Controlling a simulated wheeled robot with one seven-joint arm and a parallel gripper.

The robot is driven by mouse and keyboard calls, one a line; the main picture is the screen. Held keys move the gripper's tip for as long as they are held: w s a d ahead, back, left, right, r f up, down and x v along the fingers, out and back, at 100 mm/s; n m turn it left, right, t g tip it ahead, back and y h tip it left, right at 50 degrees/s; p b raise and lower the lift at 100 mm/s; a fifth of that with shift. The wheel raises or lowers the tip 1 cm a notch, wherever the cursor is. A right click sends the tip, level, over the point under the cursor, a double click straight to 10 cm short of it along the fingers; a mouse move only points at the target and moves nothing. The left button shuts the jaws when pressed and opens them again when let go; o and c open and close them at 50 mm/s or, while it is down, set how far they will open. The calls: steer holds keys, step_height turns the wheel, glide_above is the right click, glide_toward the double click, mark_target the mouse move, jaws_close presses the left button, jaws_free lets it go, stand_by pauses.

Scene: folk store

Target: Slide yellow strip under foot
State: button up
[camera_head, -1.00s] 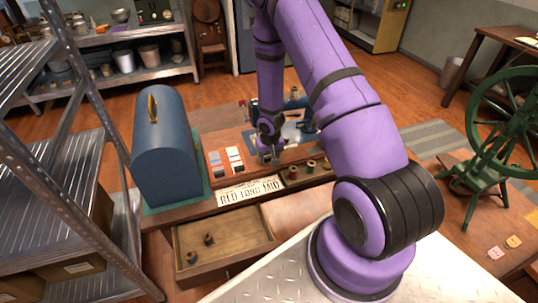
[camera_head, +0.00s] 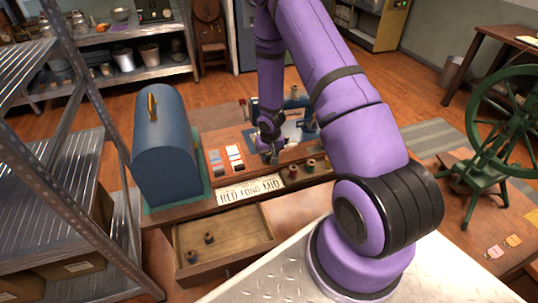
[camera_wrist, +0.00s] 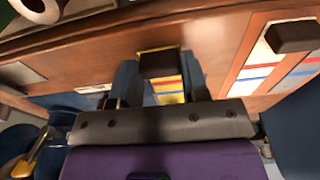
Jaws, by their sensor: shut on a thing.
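My gripper (camera_wrist: 160,78) is shut on the yellow strip (camera_wrist: 170,97), which has red and blue bands and a dark brown block at its end, between the two blue fingers in the wrist view. In the head view my gripper (camera_head: 270,154) is low over the table, just in front of the blue sewing machine (camera_head: 297,118). The strip is too small to make out there. The machine's foot is hidden behind my arm and cannot be made out.
Two other banded strips (camera_head: 234,158) lie on the table left of my gripper. A blue domed case (camera_head: 165,150) stands left. An open drawer (camera_head: 262,243) juts forward.

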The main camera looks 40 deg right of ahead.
steer(key=shift+r, duration=1.3)
steer(key=shift+c, duration=1.2)
steer(key=shift+r, duration=0.4)
